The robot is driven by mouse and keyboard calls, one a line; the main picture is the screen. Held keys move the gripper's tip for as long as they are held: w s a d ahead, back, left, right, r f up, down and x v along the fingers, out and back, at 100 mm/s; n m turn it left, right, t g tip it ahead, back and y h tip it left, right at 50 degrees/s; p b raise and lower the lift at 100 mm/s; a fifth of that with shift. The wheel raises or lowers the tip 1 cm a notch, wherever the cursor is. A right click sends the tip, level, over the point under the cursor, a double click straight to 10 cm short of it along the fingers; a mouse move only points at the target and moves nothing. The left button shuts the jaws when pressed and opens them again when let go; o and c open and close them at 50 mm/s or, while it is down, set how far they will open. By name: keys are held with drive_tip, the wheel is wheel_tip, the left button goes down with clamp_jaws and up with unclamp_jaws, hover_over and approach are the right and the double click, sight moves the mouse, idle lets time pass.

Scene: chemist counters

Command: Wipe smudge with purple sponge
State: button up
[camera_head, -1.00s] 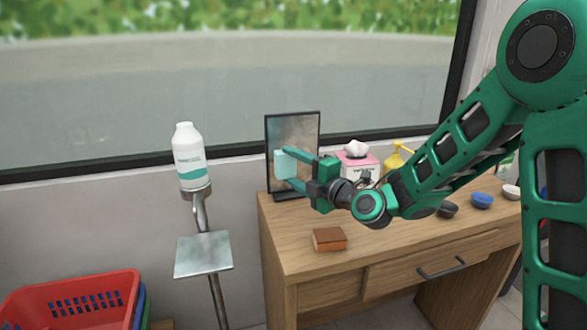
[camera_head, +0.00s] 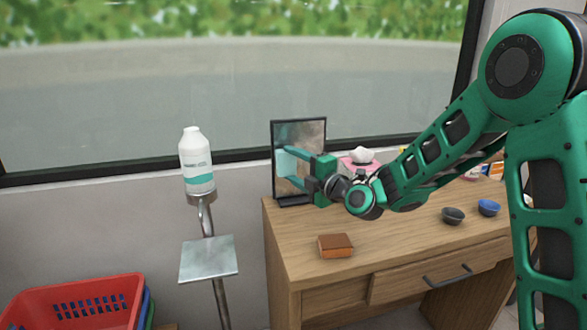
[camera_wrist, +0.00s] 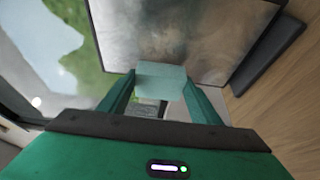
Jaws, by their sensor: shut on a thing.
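My gripper (camera_head: 297,168) is shut on a pale teal sponge (camera_head: 284,163) in front of the mirror (camera_head: 308,132). The wrist view shows the sponge (camera_wrist: 160,78) between the two green fingers, at or very near the mirror's glass; contact is not certain. The mirror (camera_wrist: 190,25) carries a cloudy grey-brown smudge (camera_wrist: 205,40), seen beside and beyond the sponge. The held sponge looks teal, not purple. No purple sponge shows in these views.
The mirror stands on the wooden desk (camera_head: 300,235). A brown-orange block (camera_head: 335,246) lies near its front. A pink tissue box (camera_head: 357,167) and small bowls (camera_head: 453,216) are to the right. A white bottle (camera_head: 197,160) on a metal stand and a red basket (camera_head: 75,300) are left.

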drive_tip(key=shift+w+a, duration=0.3)
drive_tip(key=shift+w, duration=0.6)
idle(0.5)
drive_tip(key=shift+d, duration=0.1)
drive_tip(key=w+d, duration=0.3)
drive_tip(key=d, duration=0.6)
drive_tip(key=shift+d, duration=0.3)
idle(0.7)
drive_tip(key=shift+a+r, duration=0.1)
